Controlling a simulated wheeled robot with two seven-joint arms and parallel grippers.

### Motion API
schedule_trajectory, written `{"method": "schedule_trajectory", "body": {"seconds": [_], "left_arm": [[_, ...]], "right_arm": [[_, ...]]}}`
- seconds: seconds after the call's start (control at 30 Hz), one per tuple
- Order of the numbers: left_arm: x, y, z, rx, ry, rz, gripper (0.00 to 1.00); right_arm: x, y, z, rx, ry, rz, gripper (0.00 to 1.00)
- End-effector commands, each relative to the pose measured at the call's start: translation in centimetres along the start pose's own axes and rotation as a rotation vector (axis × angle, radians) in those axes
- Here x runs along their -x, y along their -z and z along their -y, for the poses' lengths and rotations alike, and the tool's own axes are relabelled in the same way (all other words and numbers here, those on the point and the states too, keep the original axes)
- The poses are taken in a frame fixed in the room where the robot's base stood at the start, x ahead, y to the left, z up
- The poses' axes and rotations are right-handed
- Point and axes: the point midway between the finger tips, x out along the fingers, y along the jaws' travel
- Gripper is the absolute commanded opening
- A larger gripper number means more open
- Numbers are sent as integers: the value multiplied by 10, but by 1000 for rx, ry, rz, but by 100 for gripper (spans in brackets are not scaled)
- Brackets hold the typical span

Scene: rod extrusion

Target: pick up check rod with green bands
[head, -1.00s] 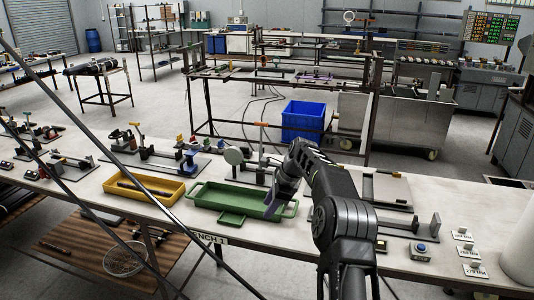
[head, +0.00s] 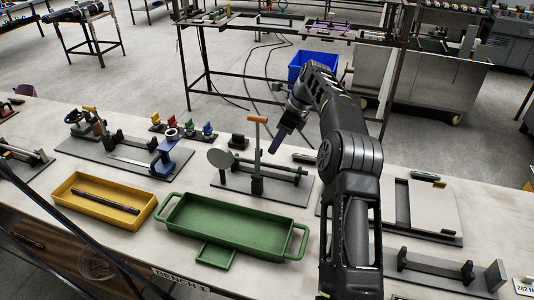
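A dark rod (head: 106,200) lies in the yellow tray (head: 80,212) at the left of the bench. Green bands cannot be made out on it at this size. The green tray (head: 232,228) beside it looks empty. My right gripper (head: 281,142) hangs above the back of the bench, close to the gauge stand with a round disc (head: 221,157). It is well to the right of the yellow tray. Its fingers show edge-on, so their opening cannot be told. My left gripper is not in view.
A stand with blue blocks and a wheel (head: 150,160) is behind the yellow tray. Small coloured pieces (head: 172,125) stand at the back. A flat plate fixture (head: 420,205) is right of my arm. Bare bench top shows around the trays.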

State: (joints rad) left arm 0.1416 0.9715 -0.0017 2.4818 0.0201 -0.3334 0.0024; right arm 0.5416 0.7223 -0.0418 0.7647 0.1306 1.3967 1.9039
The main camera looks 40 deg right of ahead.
Motion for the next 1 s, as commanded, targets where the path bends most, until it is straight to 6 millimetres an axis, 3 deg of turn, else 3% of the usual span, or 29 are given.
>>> {"method": "schedule_trajectory", "body": {"seconds": [0.3,0.6,1.0], "left_arm": [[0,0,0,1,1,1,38],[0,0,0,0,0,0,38],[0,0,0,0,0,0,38]], "right_arm": [[-1,0,0,-1,0,0,39],[-26,-2,8,-6,2,0,39],[-36,-3,10,-8,2,0,39]]}}
